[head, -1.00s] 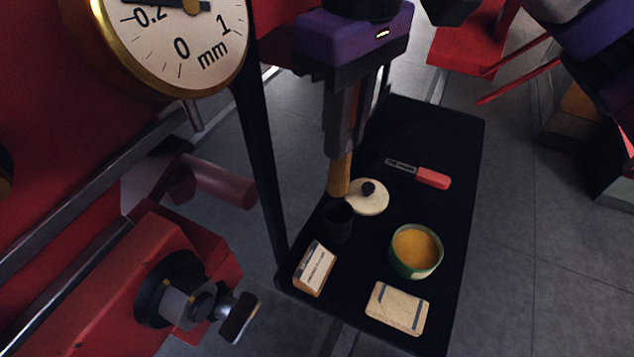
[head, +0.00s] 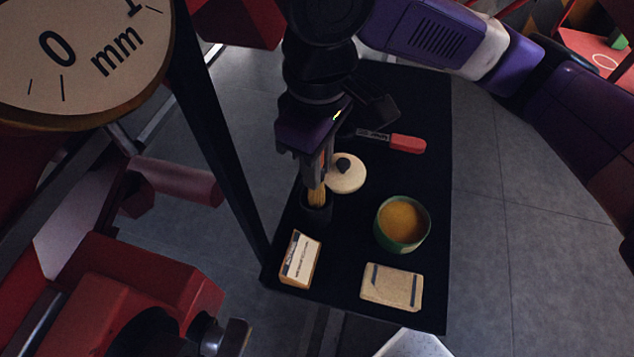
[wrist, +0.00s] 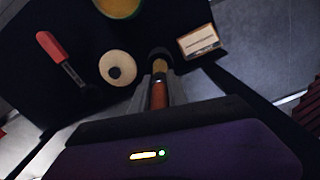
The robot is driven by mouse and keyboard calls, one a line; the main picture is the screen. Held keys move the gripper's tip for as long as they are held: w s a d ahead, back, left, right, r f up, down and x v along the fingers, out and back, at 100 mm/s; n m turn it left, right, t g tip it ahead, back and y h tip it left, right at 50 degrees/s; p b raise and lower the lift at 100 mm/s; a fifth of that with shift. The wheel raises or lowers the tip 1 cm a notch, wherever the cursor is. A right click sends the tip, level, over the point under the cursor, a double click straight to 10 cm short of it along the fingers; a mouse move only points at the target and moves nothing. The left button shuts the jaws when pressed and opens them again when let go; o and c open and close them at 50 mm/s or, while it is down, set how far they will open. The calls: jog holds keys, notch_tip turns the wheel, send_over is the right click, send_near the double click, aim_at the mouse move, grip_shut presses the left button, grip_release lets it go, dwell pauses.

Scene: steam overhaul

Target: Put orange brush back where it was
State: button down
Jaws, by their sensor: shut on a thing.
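The orange brush (head: 316,194) is held upright in my gripper (head: 318,172), which is shut on it. In the head view the brush's yellowish lower end is at the mouth of a small black cup (head: 317,210) on the black table. The wrist view shows the brush's orange-red part (wrist: 158,95) between the fingers, with the yellowish end over the black cup (wrist: 159,55). The brush's lower tip is inside or just at the cup's opening; I cannot tell how deep it is. The fingers hide part of the brush.
A cream lid with a black knob (head: 347,174) sits beside the cup. A green pot of orange-yellow stuff (head: 402,223), a labelled box (head: 300,258), a beige packet (head: 391,288) and a red-handled tool (head: 407,144) lie on the black table (head: 425,110). A dark post (head: 228,150) stands left.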

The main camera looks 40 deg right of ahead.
jog(key=shift+f, duration=2.45)
jog(key=c, duration=1.3)
grip_release()
jog(key=shift+r, duration=0.15)
notch_tip(320, 180, up, 12)
jog(key=shift+f+p, duration=0.1)
jog(key=shift+p, duration=0.35)
